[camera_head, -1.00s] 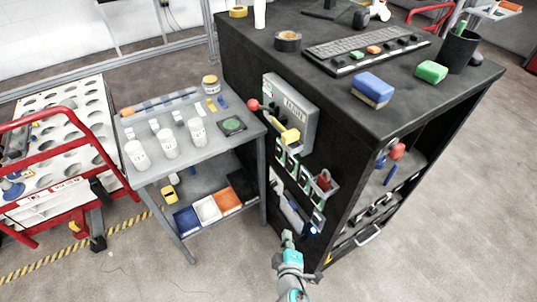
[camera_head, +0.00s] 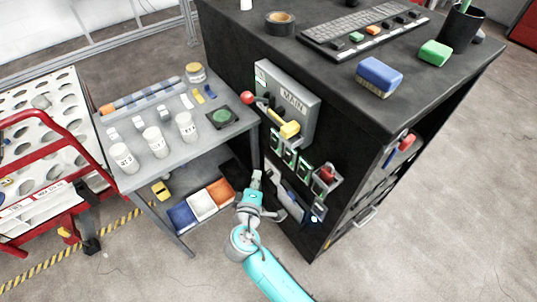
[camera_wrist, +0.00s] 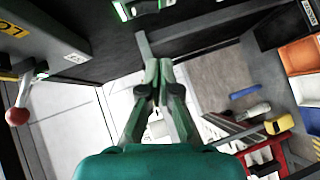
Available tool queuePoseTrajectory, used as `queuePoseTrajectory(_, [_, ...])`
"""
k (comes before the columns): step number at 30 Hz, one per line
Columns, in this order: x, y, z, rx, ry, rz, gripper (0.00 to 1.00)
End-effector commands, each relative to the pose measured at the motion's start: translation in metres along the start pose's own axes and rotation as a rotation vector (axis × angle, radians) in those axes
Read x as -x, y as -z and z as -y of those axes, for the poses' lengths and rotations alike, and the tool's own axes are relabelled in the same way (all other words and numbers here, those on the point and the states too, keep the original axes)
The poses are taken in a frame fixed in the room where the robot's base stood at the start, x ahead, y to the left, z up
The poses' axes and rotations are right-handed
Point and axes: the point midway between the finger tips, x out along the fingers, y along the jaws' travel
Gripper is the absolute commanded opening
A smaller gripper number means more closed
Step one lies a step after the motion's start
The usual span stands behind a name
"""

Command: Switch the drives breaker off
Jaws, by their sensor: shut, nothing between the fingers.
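Several small breaker switches with green-lit frames (camera_head: 289,157) sit in a row on the black cabinet's side, below the grey MAIN box (camera_head: 298,102). Their labels are too small to read, so I cannot tell which is the drives breaker. A green-edged unit (camera_wrist: 122,9) shows at the top of the wrist view. My gripper (camera_head: 257,173) is shut and empty, low and left of the switch row, apart from it. Its fingertips meet in the middle of the wrist view (camera_wrist: 157,65).
A grey cart (camera_head: 160,185) with white jars stands left of the cabinet, close to my gripper. Its lower shelf holds blue, white and orange bins (camera_head: 220,189). Open floor lies in front.

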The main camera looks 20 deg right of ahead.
Motion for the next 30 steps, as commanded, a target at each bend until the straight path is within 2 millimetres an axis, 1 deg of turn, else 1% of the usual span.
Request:
queuePoseTrajectory(4, [-0.008, 0.0, 0.0, -0.001, 0.0, 0.001, 0.0])
queuePoseTrajectory(7, [-0.021, -0.001, 0.0, -0.001, 0.0, 0.003, 0.0])
queuePoseTrajectory(20, [-0.1, 0.0, -0.001, -0.001, 0.0, 0.002, 0.0])
queuePoseTrajectory(24, [-0.115, -0.015, 0.0, 0.0, 0.001, 0.003, 0.0])
queuePoseTrajectory(30, [-0.126, -0.026, 0.0, 0.0, 0.0, 0.001, 0.0])
